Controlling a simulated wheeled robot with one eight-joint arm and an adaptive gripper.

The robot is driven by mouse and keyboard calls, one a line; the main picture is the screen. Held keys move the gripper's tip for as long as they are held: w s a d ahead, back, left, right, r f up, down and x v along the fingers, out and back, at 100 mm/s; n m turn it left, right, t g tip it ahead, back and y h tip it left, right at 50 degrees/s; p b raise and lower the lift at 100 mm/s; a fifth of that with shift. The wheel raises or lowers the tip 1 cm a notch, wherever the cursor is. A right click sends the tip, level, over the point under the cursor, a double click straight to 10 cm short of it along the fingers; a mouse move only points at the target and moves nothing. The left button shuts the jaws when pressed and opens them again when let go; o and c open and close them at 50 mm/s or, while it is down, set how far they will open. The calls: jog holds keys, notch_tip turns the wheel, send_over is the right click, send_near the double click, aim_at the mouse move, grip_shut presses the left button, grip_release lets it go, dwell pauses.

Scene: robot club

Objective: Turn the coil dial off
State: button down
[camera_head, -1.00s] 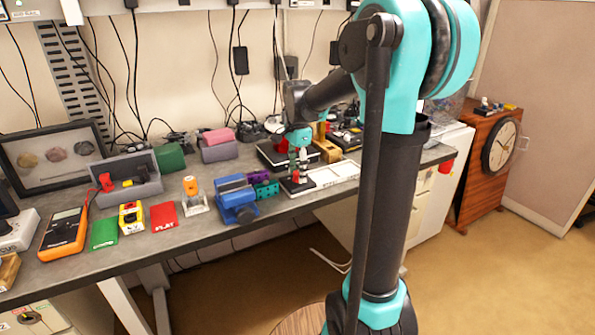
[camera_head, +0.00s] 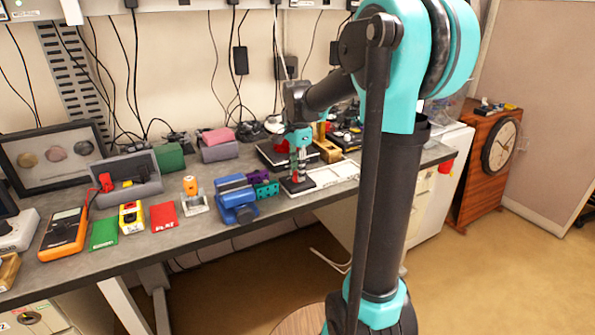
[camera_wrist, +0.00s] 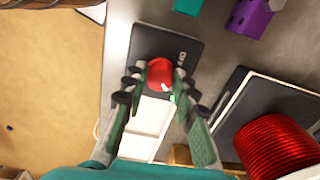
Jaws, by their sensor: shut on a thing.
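The coil dial is a red round knob (camera_wrist: 159,72) on a dark rectangular base (camera_wrist: 178,45) with small white lettering that I cannot read surely. A pale mark shows at the knob's lower right side in the wrist view. My gripper (camera_wrist: 158,80) is shut on the knob, one finger on each side. In the head view my gripper (camera_head: 298,175) points down at the dark base (camera_head: 297,187) near the bench's front edge. A red wound coil (camera_wrist: 275,148) stands on a dark board at the lower right of the wrist view.
A purple block (camera_wrist: 248,17) and a teal block (camera_wrist: 188,6) lie close to the base. A blue vise (camera_head: 237,205) stands left of my gripper. A white tray (camera_head: 335,174) lies to the right. The bench's front edge is close.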

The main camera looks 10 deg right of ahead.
jog(key=n, duration=0.4)
jog(key=shift+n, duration=0.4)
jog(key=n, duration=0.9)
jog(key=shift+n, duration=1.7)
jog(key=c, duration=1.2)
grip_release()
